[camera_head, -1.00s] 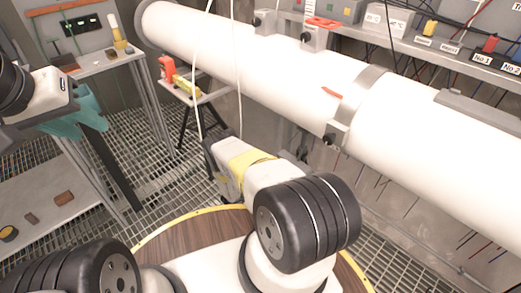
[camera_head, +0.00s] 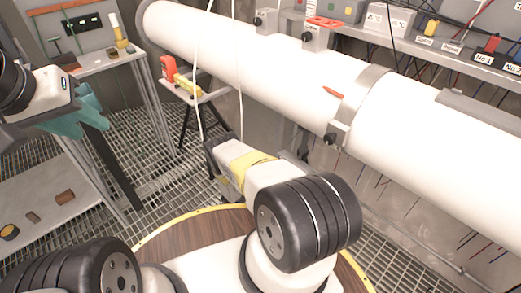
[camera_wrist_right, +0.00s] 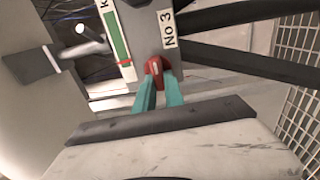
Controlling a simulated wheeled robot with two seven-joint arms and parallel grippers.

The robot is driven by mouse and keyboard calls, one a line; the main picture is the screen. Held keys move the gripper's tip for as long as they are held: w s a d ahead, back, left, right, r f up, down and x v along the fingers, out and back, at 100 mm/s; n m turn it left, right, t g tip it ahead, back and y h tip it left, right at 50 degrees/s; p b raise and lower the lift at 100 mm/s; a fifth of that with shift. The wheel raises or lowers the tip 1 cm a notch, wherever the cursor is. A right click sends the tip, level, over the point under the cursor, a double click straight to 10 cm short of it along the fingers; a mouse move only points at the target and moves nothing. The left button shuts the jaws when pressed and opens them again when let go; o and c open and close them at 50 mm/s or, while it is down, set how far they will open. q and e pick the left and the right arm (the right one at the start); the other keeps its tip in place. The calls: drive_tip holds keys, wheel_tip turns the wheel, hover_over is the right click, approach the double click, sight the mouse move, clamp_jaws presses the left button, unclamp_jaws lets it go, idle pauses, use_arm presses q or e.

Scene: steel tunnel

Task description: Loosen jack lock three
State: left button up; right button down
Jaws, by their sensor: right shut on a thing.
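The jack lock is a small red knob (camera_wrist_right: 157,66) beside the label reading "No 3" (camera_wrist_right: 168,29) in the right wrist view. My right gripper (camera_wrist_right: 158,82) has its teal fingers shut on the red knob. In the head view the right arm's wrist reaches below the white pipe, and its fingers and the knob are hidden there. My left gripper (camera_head: 88,112) hangs at the left of the head view, teal fingers apart and empty, in front of a grey metal table.
The big white pipe (camera_head: 260,68) runs across the head view. A labelled shelf (camera_head: 440,47) with boxes and cables stands behind it. A small stand (camera_head: 205,97) holds red and yellow tools. A green-barred gauge (camera_wrist_right: 117,42) and dark bars lie near the knob.

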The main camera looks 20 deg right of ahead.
drive_tip(key=shift+n, duration=0.3)
drive_tip(key=c, duration=1.4)
unclamp_jaws()
drive_tip(key=shift+c, duration=0.2)
drive_tip(key=v, duration=0.8)
